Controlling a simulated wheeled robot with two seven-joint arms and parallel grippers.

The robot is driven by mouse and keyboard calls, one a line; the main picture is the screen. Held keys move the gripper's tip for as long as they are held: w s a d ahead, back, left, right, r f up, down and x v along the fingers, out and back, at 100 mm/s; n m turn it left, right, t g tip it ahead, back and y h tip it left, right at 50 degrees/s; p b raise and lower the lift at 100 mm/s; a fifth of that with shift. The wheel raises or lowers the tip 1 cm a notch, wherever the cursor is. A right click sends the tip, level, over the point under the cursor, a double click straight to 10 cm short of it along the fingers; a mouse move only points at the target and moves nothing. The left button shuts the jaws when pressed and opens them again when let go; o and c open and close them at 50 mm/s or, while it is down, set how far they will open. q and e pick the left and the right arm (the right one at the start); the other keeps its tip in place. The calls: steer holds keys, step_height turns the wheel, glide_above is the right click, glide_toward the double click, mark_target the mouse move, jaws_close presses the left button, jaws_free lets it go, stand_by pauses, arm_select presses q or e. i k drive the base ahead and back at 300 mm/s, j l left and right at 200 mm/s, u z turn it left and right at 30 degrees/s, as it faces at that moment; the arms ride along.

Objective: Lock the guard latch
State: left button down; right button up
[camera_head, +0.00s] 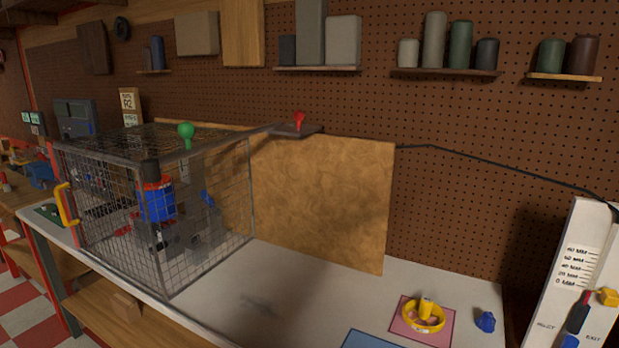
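A wire-mesh guard cage (205,240) stands on the left part of the white bench. A yellow handle (66,204) is on its left side. A green knob (186,134) stands up at the cage's top front edge. A red knob (299,120) sits on a dark flat plate (297,131) at the end of a bar reaching right from the cage top. I cannot tell which of these parts is the latch, or whether it is locked. A blue and red unit with a black top (157,200) shows at the mesh. Neither gripper is in view.
A tan board (325,205) stands upright right of the cage. A yellow ring-shaped part (424,316) lies on a pink mat (408,334), with a blue knob (485,321) beside it. A white gauge panel (578,270) stands at far right. The bench's front middle is clear.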

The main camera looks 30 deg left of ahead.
mark_target(48, 184)
steer(key=u, duration=1.35)
